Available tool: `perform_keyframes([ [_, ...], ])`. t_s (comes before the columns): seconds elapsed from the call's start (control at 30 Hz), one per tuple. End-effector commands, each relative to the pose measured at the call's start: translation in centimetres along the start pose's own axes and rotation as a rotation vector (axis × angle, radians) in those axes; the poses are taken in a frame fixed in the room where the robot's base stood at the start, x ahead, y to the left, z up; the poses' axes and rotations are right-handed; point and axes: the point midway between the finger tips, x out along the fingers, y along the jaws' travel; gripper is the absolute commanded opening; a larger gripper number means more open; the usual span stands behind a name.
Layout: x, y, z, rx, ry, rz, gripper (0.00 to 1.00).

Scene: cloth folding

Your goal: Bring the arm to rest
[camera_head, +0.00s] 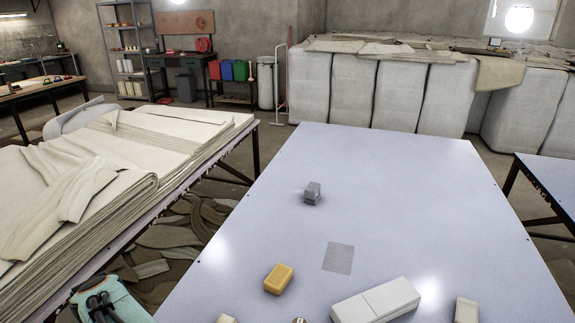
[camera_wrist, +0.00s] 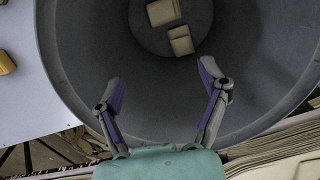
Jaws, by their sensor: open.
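My gripper (camera_head: 102,304) is at the bottom left edge of the head view, beside the left edge of the pale table (camera_head: 400,180). In the wrist view my gripper (camera_wrist: 161,80) has its two fingers spread wide, with nothing between them. Behind the fingers is the mouth of a round dark grey bin (camera_wrist: 85,40). Two beige pieces lie in the bin: one at the top (camera_wrist: 163,12) and one just below it (camera_wrist: 181,41). I cannot tell whether they are folded cloth. The bin does not show clearly in the head view.
On the table are a yellow block (camera_head: 279,279), a grey block (camera_head: 312,193), a flat grey patch (camera_head: 338,258), a white box (camera_head: 375,302) and a small pale block (camera_head: 467,309). Stacked cream cloth (camera_head: 100,190) lies on the left table.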

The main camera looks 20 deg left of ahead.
Motion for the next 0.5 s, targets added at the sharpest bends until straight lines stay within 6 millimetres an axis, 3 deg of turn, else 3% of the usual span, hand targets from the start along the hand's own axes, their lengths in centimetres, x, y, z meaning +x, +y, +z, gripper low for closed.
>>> perform_keyframes([
  [0.03, -2.5, 1.7, 2.8, 0.059, 0.003, -0.009, 0.75],
  [0.1, -4.8, 4.2, 7.4, 0.176, -0.002, -0.015, 0.75],
  [0.17, -5.9, 6.4, 11.8, 0.316, 0.002, -0.011, 0.75],
  [0.2, -6.6, 7.5, 15.1, 0.417, 0.007, -0.008, 0.75],
  [0.27, -7.3, 8.2, 20.3, 0.580, 0.015, -0.007, 0.75],
  [0.3, -7.6, 8.2, 23.7, 0.693, 0.021, -0.008, 0.75],
  [0.4, -7.3, 6.4, 30.6, 0.947, 0.038, -0.014, 0.75],
  [0.5, -6.3, 3.9, 34.8, 1.148, 0.055, -0.023, 0.75],
])
